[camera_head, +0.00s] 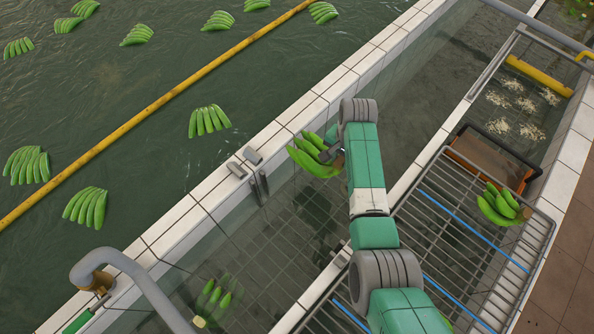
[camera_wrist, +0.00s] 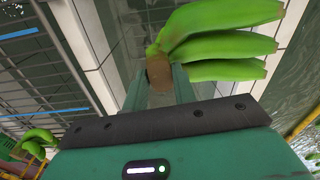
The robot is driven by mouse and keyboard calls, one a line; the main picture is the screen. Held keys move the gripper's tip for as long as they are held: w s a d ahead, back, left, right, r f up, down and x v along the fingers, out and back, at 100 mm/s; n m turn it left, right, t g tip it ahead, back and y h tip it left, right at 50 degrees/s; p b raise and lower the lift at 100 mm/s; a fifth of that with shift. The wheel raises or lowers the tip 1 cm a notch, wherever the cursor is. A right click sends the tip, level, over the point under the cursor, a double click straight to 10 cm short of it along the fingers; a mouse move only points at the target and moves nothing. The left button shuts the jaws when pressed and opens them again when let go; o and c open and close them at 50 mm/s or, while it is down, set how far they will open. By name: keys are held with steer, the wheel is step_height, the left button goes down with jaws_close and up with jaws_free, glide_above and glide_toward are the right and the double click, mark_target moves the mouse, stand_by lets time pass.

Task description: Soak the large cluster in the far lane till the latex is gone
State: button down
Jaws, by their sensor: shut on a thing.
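My gripper (camera_head: 335,157) is shut on the crown of a green banana cluster (camera_head: 312,160). It holds the cluster in the air over the narrow tiled tank, close to the white tiled wall. In the wrist view the held cluster (camera_wrist: 222,42) shows several fingers pointing right, with its brown crown (camera_wrist: 158,72) at the jaws. No latex can be made out on it. One cluster (camera_head: 216,299) sits in the water of the narrow tank at the bottom. Another cluster (camera_head: 500,205) lies on the wire rack (camera_head: 470,235); it also shows in the wrist view (camera_wrist: 38,140).
A wide pool at left has several floating clusters (camera_head: 208,121), split by a yellow boom (camera_head: 160,105). A tiled wall (camera_head: 300,115) divides it from the narrow tank. A grey pipe (camera_head: 140,270) rises at the bottom left. Pale scraps (camera_head: 515,100) float at the upper right.

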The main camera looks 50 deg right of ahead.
steer(key=s+d+m, duration=0.2)
steer(key=s+d, duration=0.2)
steer(key=d, duration=0.1)
step_height(320, 180, down, 30)
steer(key=b, duration=2.8)
steer(key=shift+w+a+f, duration=0.2)
steer(key=shift+w, duration=0.05)
